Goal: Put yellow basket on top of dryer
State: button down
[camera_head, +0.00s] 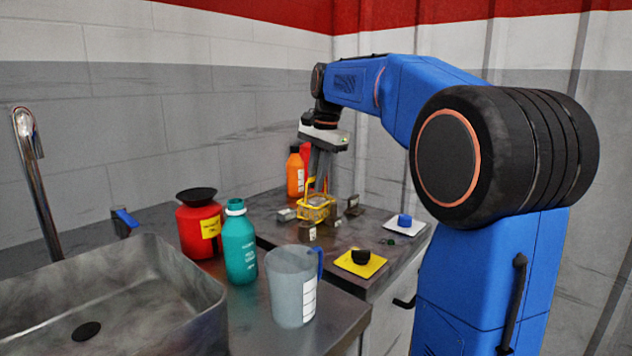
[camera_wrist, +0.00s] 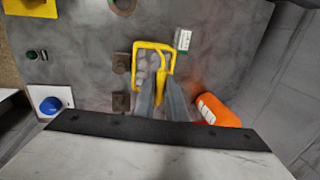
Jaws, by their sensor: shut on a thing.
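The yellow basket (camera_head: 314,208) is a small wire-framed basket on the counter at the back, among small blocks. It also shows in the wrist view (camera_wrist: 137,58), with grey contents inside. My gripper (camera_head: 319,186) points down at it from above. In the wrist view the fingertips (camera_wrist: 161,92) are close together at the basket's handle, shut on it. The basket appears at counter level; I cannot tell whether it touches the surface. I cannot make out a dryer for certain in either view.
Small dark blocks (camera_head: 353,205) stand around the basket. An orange bottle (camera_head: 295,174) is close behind. A yellow pad (camera_head: 360,263) and a white pad with a blue knob (camera_head: 404,221) lie to the right. A jug (camera_head: 291,288), teal bottle (camera_head: 240,245), red container (camera_head: 199,228) and sink (camera_head: 190,275) are nearer.

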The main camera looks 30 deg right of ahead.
aim_at(323, 202)
jog(key=shift+f, duration=0.2)
jog(key=shift+f, duration=0.1)
jog(key=c, duration=1.8)
grip_release()
notch_tip(323, 202, up, 12)
jog(key=s, duration=0.2)
jog(key=shift+d, duration=0.45)
jog(key=shift+s, duration=0.15)
